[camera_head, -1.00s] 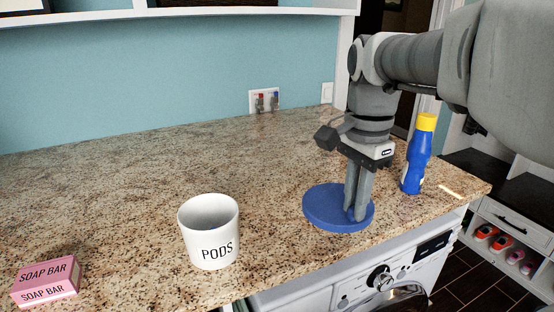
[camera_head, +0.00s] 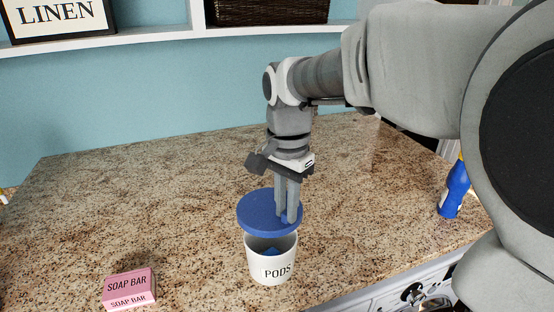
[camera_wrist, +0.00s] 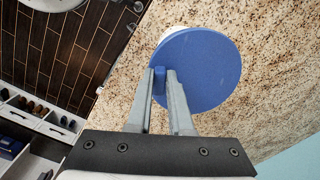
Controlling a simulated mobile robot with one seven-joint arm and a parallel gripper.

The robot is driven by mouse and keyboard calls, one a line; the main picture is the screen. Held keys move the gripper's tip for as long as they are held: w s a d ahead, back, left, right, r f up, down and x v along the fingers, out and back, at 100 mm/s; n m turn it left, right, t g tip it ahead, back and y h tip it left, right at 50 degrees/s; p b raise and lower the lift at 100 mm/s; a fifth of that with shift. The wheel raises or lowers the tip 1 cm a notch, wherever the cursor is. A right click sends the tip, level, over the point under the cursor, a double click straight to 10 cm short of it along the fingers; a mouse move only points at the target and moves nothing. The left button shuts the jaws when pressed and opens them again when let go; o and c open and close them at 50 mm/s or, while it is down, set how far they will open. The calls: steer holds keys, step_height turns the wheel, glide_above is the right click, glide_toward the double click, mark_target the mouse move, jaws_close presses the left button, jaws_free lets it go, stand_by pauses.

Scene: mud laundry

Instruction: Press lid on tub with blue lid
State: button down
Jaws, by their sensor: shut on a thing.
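My gripper (camera_head: 288,218) is shut on the blue lid (camera_head: 258,212), gripping a small blue knob on it. In the wrist view the fingers (camera_wrist: 166,80) pinch this knob, and the lid's round disc (camera_wrist: 205,66) lies beyond them. The white tub (camera_head: 272,266) marked PODS stands upright on the counter, with something blue visible inside its mouth. The lid is held above the tub's mouth, tilted and apart at the front. The lid hides the back of the tub's rim. In the wrist view only a sliver of white tub (camera_wrist: 172,31) shows past the lid.
A pink soap bar box (camera_head: 129,287) lies on the granite counter (camera_head: 150,190), left of the tub. A blue bottle (camera_head: 455,190) with a yellow cap stands at the right. The counter's front edge is close to the tub. The counter behind and left is clear.

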mark_target(287, 225)
steer(key=shift+f+b, duration=1.8)
steer(key=shift+f, duration=0.55)
steer(key=shift+f+b, duration=0.35)
steer(key=shift+f, duration=0.2)
steer(key=shift+f+b, duration=0.3)
steer(key=shift+f, duration=0.55)
stand_by(0.4)
steer(key=shift+c, duration=1.3)
jaws_free()
steer(key=shift+r, duration=0.2)
steer(key=shift+r+p, duration=3.35)
steer(key=shift+r, duration=0.55)
